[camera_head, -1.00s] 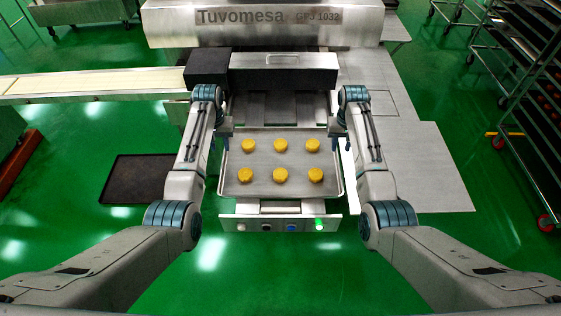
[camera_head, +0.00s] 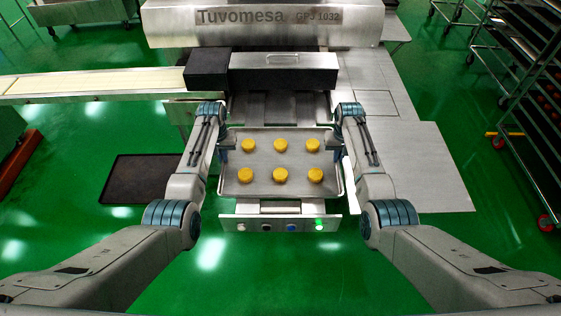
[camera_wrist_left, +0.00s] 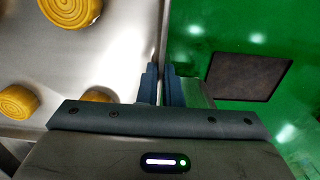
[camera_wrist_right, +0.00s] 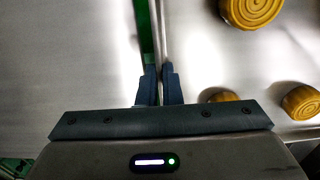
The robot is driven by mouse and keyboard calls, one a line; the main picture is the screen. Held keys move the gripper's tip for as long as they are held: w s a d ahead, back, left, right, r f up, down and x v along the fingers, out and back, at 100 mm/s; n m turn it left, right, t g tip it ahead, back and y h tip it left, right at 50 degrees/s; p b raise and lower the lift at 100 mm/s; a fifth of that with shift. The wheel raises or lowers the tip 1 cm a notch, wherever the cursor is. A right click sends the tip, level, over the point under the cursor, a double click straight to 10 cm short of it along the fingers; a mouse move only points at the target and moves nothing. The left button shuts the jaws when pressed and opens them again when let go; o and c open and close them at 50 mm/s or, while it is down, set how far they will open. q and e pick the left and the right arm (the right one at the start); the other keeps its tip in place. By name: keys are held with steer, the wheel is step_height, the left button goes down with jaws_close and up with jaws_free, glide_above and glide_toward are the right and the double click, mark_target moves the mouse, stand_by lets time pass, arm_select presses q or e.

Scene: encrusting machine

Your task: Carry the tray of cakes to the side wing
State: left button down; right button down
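A metal tray (camera_head: 280,191) holds several round yellow cakes (camera_head: 281,176) in two rows, on the front of the encrusting machine. My left gripper (camera_head: 226,146) is at the tray's left edge; in the left wrist view its fingers (camera_wrist_left: 161,86) are close together with the rim between them. My right gripper (camera_head: 336,146) is at the tray's right edge; its fingers (camera_wrist_right: 160,86) also close on the rim in the right wrist view. The fingertip contact is partly hidden. A flat grey metal surface (camera_head: 430,165), seemingly the side wing, lies right of the tray and is empty.
The machine body (camera_head: 284,75) stands behind the tray, and a panel with buttons (camera_head: 265,224) is in front below it. A conveyor (camera_head: 90,84) runs left. A dark mat (camera_head: 137,180) lies on the floor at left. A rack (camera_head: 530,130) stands at far right.

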arm_select(q)
steer(key=shift+w+r, duration=0.1)
steer(key=shift+r, duration=0.1)
arm_select(e)
steer(key=shift+w+r, duration=0.1)
steer(key=shift+r, duration=0.1)
